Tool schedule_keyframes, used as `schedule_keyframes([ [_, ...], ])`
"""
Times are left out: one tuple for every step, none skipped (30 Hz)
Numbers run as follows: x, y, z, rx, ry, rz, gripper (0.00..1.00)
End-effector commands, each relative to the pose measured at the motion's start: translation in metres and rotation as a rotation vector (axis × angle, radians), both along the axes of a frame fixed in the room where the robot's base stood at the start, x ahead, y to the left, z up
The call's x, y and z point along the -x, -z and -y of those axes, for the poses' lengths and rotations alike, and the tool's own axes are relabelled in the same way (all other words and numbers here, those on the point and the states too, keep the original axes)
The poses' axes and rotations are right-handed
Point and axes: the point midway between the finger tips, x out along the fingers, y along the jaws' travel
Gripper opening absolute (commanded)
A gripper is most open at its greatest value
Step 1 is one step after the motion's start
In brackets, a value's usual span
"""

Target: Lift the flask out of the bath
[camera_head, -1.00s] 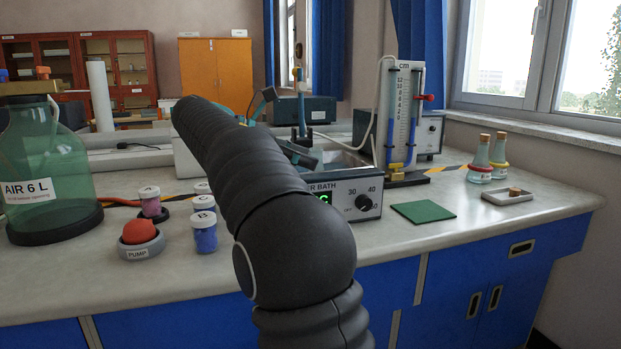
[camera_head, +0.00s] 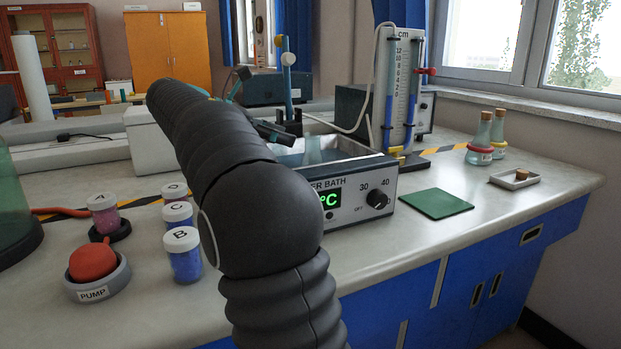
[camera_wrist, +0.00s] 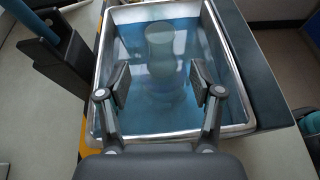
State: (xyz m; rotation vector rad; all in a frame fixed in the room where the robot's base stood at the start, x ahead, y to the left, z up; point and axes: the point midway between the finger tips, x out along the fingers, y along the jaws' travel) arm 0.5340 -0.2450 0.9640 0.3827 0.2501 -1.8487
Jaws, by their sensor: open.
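The water bath (camera_head: 362,186) stands on the bench behind my arm, with its green display partly hidden. Its metal rim (camera_wrist: 92,118) surrounds blue water in the wrist view. My gripper (camera_wrist: 161,84) is open and empty. In the wrist view its two fingers are spread to either side of the flask's lower outline, apart from it. My arm hides much of the bath in the head view, and the depth between fingers and flask is hard to tell.
A stand with a dark base (camera_wrist: 62,72) rises left of the bath. A green mat (camera_head: 436,203) lies clear to its right. A manometer (camera_head: 403,90) stands behind it. Jars (camera_head: 184,254) and a red pump bulb (camera_head: 93,262) are at the left. Stoppered flasks (camera_head: 480,140) stand at the right.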

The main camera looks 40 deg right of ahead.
Motion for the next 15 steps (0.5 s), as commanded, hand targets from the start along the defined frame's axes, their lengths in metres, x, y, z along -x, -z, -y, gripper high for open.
schedule_keyframes([
  [0.003,0.004,0.008,0.000,0.003,0.000,0.66],
  [0.004,0.006,0.011,0.000,0.002,-0.001,0.66],
  [0.005,0.007,0.015,0.000,0.001,0.000,0.66],
  [0.006,0.008,0.018,0.000,0.000,0.000,0.66],
  [0.006,0.009,0.020,0.000,0.000,0.000,0.66],
  [0.007,0.010,0.022,0.000,-0.001,0.000,0.66],
  [0.007,0.010,0.023,0.000,-0.001,0.000,0.66],
  [0.007,0.010,0.023,0.000,-0.002,0.001,0.66],
  [0.007,0.011,0.024,0.000,-0.003,0.001,0.66],
  [0.008,0.011,0.025,0.000,-0.003,0.001,0.66],
  [0.008,0.011,0.026,0.000,-0.003,0.001,0.66],
  [0.009,0.012,0.028,0.001,-0.004,0.001,0.66],
  [0.009,0.013,0.030,0.001,-0.004,0.001,0.66],
  [0.011,0.014,0.033,0.000,-0.003,0.001,0.66],
  [0.013,0.015,0.038,0.000,-0.001,0.000,0.66],
])
